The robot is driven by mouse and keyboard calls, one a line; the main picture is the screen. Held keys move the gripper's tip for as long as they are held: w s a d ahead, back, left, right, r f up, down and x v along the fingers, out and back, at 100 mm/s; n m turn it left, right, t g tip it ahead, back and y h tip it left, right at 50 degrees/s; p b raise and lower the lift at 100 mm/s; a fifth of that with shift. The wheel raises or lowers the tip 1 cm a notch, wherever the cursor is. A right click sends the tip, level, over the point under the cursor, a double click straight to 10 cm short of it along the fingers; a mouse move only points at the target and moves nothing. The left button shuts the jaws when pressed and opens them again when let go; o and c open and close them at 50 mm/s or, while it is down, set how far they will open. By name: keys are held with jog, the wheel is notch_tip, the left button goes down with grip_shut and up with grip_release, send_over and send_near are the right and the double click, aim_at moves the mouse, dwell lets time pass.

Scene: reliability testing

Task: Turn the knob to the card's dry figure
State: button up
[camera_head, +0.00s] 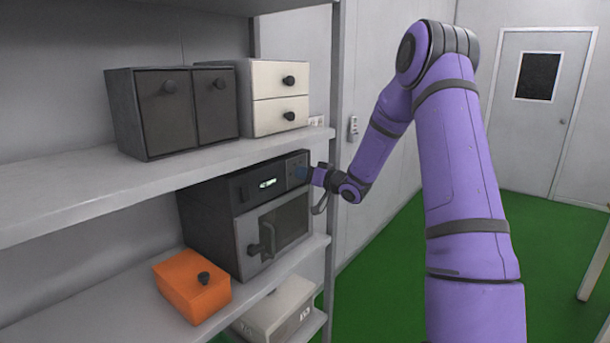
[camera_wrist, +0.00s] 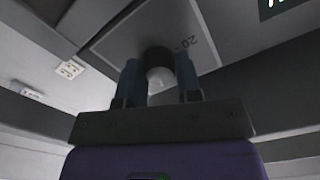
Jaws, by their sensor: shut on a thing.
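A dark chamber oven (camera_head: 214,223) with a front door stands on the middle shelf. Its control panel (camera_head: 272,183) has a small lit display (camera_head: 268,183), whose edge also shows in the wrist view (camera_wrist: 282,4). My gripper (camera_head: 302,173) is at the right end of the panel. In the wrist view my gripper (camera_wrist: 158,68) has its two blue fingers shut on a dark round knob (camera_wrist: 157,54). A printed "20" (camera_wrist: 185,43) is beside the knob. The knob's pointer and the display's digits cannot be read. I cannot make out a card with a dry figure.
Dark drawer boxes (camera_head: 170,108) and a cream drawer unit (camera_head: 274,97) stand on the shelf above. An orange box (camera_head: 192,285) sits in front of the oven, and a pale bin (camera_head: 275,308) is below. A shelf post (camera_head: 334,150) rises close to my wrist. Green floor is open at right.

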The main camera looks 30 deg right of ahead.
jog(key=n, duration=2.2)
jog(key=shift+f+n, duration=0.1)
jog(key=shift+n, duration=0.2)
dwell(0.3)
jog(key=o, duration=0.9)
jog(key=shift+o, duration=0.2)
jog(key=shift+s, duration=0.1)
jog(key=v, duration=1)
jog(key=shift+s, duration=0.3)
jog(key=shift+d, duration=0.15)
